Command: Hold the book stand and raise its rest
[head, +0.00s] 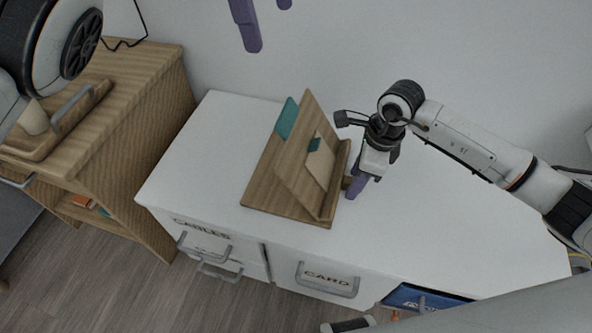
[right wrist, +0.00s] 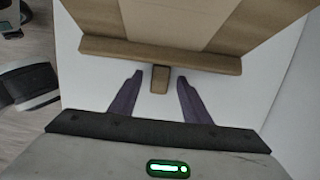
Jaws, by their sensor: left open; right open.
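The wooden book stand (head: 262,190) stands on the white desk. Its tilted rest panel (head: 297,160) rises from the flat base, with a lighter tan piece and teal parts showing at it. My right gripper (head: 355,187) is at the stand's right side, open. In the right wrist view the right gripper's purple fingers (right wrist: 160,88) stand apart on either side of a small wooden tab (right wrist: 160,79), which sticks out from the stand's edge bar (right wrist: 160,56). I see a gap on each side of the tab. My left gripper (head: 266,25) is open and empty at the top of the head view, away from the stand.
The white desk top (head: 440,225) is clear right of the stand and at its back left. Drawers with grey handles, one labelled CARD (head: 327,278), line the desk front. A wooden cabinet (head: 130,110) with a tray stands at the left. A wall is behind.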

